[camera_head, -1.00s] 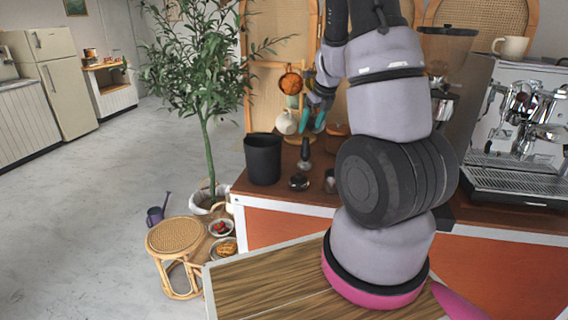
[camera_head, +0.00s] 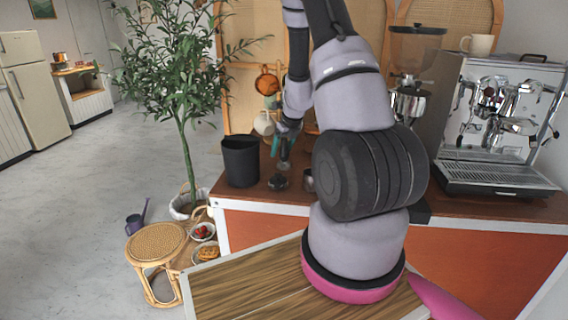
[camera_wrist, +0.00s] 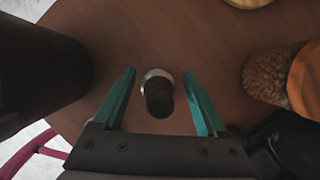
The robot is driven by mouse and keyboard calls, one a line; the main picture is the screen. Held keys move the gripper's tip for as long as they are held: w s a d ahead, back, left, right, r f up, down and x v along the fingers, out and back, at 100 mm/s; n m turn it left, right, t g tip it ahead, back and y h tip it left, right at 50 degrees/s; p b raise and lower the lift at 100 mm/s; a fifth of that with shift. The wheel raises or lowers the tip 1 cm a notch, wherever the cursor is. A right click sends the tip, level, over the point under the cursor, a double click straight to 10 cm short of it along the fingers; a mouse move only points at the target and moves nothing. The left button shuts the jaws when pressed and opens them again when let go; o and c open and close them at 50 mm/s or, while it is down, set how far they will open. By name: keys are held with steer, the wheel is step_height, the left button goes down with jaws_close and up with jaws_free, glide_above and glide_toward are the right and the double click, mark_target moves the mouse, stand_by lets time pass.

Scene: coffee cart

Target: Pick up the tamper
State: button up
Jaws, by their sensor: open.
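The tamper (camera_wrist: 158,94), with a dark handle and a paler metallic base, stands on the brown counter between the two teal fingers in the wrist view. In the head view it is a small dark upright shape (camera_head: 284,166) just under the fingers. My gripper (camera_wrist: 159,76) is open, pointing down, with one finger on each side of the tamper and a gap to both. It also shows in the head view (camera_head: 283,147), partly behind my arm. Whether the fingertips are level with the handle is hard to tell.
A black bin (camera_head: 240,162) stands close on the left. A small dark, round-based tool (camera_head: 278,182) and a metal cup (camera_head: 308,180) are nearer the counter's front. A pale pot (camera_head: 264,123) stands behind. The espresso machine (camera_head: 500,120) is far right.

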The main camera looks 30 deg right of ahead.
jaws_close()
steer(key=shift+r, duration=0.1)
